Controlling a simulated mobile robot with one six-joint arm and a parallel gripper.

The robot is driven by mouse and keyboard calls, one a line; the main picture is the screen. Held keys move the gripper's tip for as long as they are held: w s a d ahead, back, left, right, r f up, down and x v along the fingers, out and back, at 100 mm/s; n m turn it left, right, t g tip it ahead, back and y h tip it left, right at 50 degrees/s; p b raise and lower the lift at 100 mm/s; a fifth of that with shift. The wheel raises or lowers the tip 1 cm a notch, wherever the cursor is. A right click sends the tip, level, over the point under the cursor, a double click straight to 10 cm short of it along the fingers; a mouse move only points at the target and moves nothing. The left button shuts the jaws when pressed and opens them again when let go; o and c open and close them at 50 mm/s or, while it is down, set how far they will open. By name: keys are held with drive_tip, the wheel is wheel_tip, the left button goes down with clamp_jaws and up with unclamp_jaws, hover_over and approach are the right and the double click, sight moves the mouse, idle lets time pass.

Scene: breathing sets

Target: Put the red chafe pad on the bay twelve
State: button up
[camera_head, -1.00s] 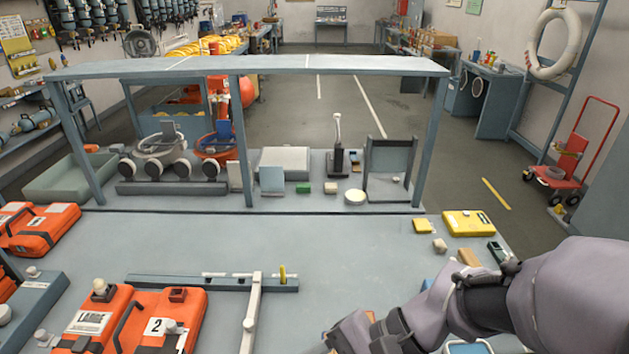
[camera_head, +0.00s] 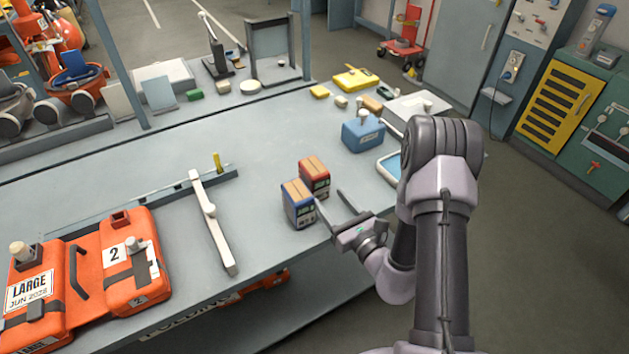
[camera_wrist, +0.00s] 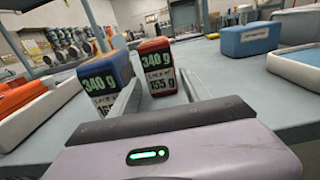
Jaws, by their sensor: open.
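A red block (camera_head: 314,178) with a tan top and dark label stands on the bench near its front edge. It also shows in the wrist view (camera_wrist: 155,62), with "340 g" and "155 g" on its face. A similar blue block (camera_head: 297,204) stands close beside it, to the left in the wrist view (camera_wrist: 103,78). I cannot tell for certain whether the red block is the chafe pad. My gripper (camera_head: 331,202) is open and empty, its fingers pointing towards the blocks, short of the red one. No marking for bay twelve is readable.
Orange packs (camera_head: 134,262), one marked 2, lie at left. A pale bar (camera_head: 211,222) lies between them and the blocks. A blue box (camera_head: 363,134) and a blue-and-white tray (camera_head: 388,168) stand at right. The bench's middle is clear.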

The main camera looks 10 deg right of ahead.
sight(322, 189)
drive_tip(key=b+x, duration=0.1)
drive_tip(key=x, duration=0.6)
drive_tip(key=shift+w+a, duration=0.1)
clamp_jaws()
